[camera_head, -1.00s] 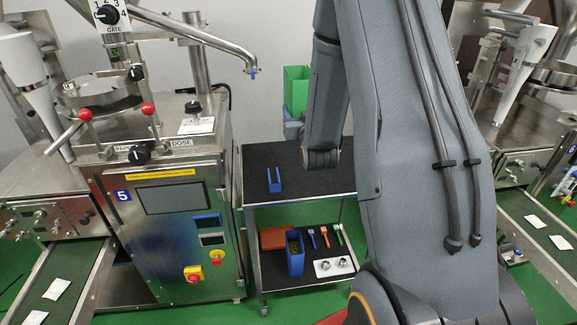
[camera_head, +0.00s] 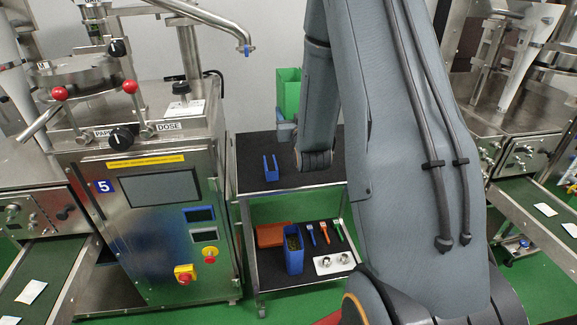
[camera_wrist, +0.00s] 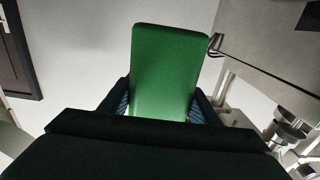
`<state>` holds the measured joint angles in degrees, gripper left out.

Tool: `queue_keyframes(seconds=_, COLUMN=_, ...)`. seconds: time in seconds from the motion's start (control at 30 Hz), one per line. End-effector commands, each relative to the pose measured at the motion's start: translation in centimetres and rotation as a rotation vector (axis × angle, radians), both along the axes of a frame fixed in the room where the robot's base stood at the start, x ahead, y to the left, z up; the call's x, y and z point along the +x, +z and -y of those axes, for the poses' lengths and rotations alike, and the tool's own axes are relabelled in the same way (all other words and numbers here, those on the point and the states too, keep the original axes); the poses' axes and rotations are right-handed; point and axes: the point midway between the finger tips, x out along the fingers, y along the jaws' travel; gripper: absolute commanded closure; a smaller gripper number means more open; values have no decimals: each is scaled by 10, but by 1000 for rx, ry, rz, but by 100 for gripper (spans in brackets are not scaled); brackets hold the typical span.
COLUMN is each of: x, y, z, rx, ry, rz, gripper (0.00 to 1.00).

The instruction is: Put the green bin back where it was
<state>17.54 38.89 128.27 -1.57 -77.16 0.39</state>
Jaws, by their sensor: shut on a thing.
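The green bin (camera_head: 288,92) is a tall box held upright above the cart's top shelf in the head view, partly hidden by my arm. My gripper (camera_head: 285,130) is at its lower part; only a bit of the gripper shows beside my arm. In the wrist view the green bin (camera_wrist: 168,72) fills the space between the two fingers of my gripper (camera_wrist: 160,108), which is shut on it. The bin's lower part is hidden there by the gripper body.
A cart (camera_head: 252,181) with a dark top shelf bears a blue two-pronged holder (camera_head: 271,168). Its lower shelf has a blue bin (camera_head: 293,252), an orange box (camera_head: 272,235), coloured tools and a white tray. Machine number 5 (camera_head: 150,235) stands close on the left; another machine (camera_head: 530,130) is right.

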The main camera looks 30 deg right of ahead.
Motion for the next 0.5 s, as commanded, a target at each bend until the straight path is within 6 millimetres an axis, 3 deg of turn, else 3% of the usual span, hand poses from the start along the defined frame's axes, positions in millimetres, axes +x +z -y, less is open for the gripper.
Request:
queue_keyframes(seconds=0.27, x=4, y=-22, z=0, rx=0, ry=0, rz=0, gripper=81)
queue_keyframes(seconds=0.5, x=4, y=-56, z=0, rx=0, ry=0, rz=-1, gripper=81)
